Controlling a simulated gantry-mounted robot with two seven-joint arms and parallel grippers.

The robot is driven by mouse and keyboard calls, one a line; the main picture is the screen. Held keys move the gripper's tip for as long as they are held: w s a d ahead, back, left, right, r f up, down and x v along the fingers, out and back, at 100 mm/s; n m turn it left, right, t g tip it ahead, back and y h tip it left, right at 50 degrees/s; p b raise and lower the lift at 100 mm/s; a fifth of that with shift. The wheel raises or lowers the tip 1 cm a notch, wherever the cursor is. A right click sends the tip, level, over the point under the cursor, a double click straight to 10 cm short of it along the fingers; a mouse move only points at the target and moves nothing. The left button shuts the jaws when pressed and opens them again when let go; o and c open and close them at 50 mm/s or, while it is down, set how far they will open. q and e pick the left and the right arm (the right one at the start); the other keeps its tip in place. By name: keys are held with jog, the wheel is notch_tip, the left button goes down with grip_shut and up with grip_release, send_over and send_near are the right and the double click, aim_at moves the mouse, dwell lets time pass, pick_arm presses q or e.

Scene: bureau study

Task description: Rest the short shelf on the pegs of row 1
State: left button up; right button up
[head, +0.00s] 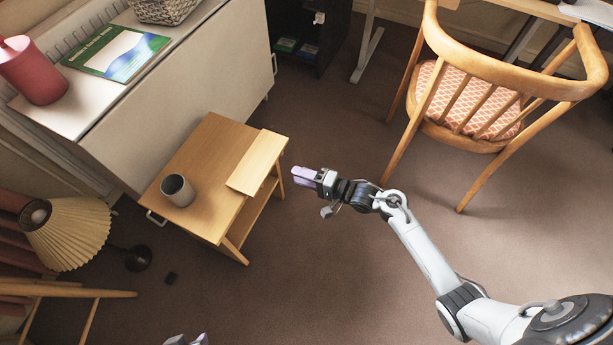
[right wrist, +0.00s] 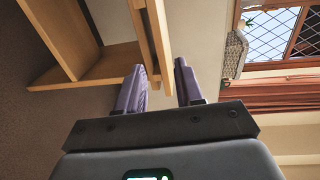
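A short, pale wooden board (head: 258,162), which looks like the short shelf, lies flat on the right end of a small wooden table (head: 205,150). My right gripper (head: 304,173) is just right of the board, apart from it in the head view. In the right wrist view its two purple fingers (right wrist: 159,66) are spread with a gap between them. A pale board edge (right wrist: 160,40) runs toward that gap; contact cannot be told. My left gripper (head: 188,340) shows only as tips at the bottom edge, its opening unclear. No pegs can be made out.
A grey mug (head: 178,190) stands on the table's left end. Behind is a pale bureau (head: 170,85) bearing a red pot (head: 35,72) and a green book (head: 115,52). A lamp (head: 70,235) is at left, a chair (head: 470,100) at right.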

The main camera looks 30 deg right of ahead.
aim_at(272, 166)
jog(key=b+x, duration=0.4)
jog(key=x, duration=0.4)
jog(key=shift+s+b, duration=0.1)
jog(key=shift+b, duration=0.3)
jog(key=shift+x, duration=1.25)
grip_shut()
jog(key=shift+f, duration=0.1)
